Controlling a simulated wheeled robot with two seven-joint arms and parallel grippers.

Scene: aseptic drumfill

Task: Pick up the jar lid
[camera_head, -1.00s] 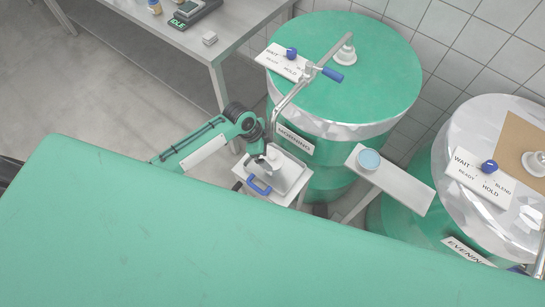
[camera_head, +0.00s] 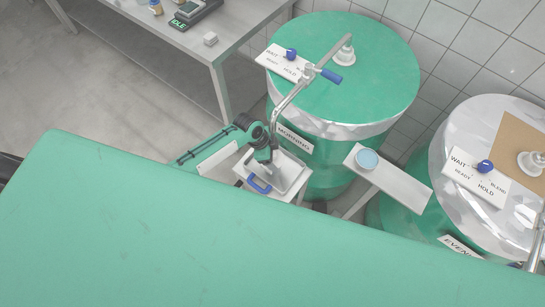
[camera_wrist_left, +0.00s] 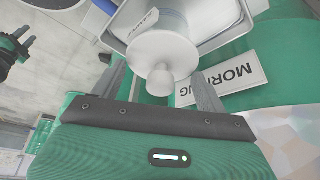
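The jar lid (camera_wrist_left: 160,55) is a white disc with a round knob, seen in the left wrist view on top of a white jar (camera_wrist_left: 172,20). The jar stands in a metal tray (camera_wrist_left: 115,25) with a blue handle, which shows in the head view (camera_head: 258,186). My left gripper (camera_wrist_left: 160,85) is open, its two fingers apart on either side of the knob; no contact shows. In the head view my left gripper (camera_head: 263,155) points down over the tray and hides most of the lid. A dark pronged part at the wrist view's left edge may be my right gripper; I cannot tell its state.
A green drum (camera_head: 345,75) labelled MORNING, with a bent pipe and blue grip (camera_head: 332,75), stands close behind the tray. A second drum (camera_head: 470,130) is at right; a table (camera_head: 235,25) is at upper left.

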